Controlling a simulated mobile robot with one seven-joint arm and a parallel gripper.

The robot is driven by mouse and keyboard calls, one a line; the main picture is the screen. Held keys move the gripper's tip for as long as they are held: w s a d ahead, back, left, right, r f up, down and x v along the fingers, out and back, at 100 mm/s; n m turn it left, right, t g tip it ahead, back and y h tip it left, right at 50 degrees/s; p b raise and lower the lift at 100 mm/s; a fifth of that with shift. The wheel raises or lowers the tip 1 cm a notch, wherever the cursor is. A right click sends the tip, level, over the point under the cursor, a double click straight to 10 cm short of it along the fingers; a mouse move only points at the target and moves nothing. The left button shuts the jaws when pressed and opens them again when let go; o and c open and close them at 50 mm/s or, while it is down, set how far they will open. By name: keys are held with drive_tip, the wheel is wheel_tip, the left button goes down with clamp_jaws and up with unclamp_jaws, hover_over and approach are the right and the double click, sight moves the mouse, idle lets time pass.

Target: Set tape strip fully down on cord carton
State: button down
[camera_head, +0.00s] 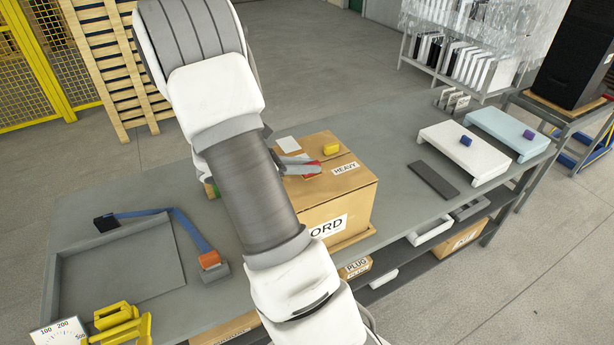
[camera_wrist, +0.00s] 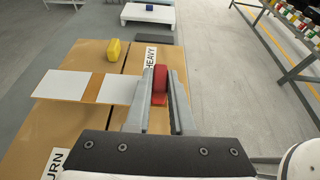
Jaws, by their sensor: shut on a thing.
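The cord carton (camera_head: 335,195) stands on the bench, with CORD on its side and HEAVY on its top. Its tan top also fills much of the wrist view (camera_wrist: 60,125). A flat strip with white ends and a tan middle band (camera_wrist: 93,88), apparently the tape strip, lies across the carton top. Its far white end appears to stick out past the carton's edge and also shows in the head view (camera_head: 287,145). My gripper (camera_wrist: 160,90) is shut on a red piece (camera_wrist: 160,80), low over the carton top beside the strip's near end. Contact underneath is hidden.
A yellow block (camera_head: 331,148) sits on the carton. A dark flat bar (camera_head: 433,179) and a white stand (camera_head: 465,150) are to the right. A grey tray (camera_head: 120,265) and an orange-and-grey tool (camera_head: 211,263) are to the left. My arm hides part of the bench.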

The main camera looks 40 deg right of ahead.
sight(307, 178)
drive_tip(key=shift+f, duration=1.9)
drive_tip(key=shift+f, duration=0.2)
drive_tip(key=c, duration=0.8)
unclamp_jaws()
drive_tip(key=shift+r, duration=0.1)
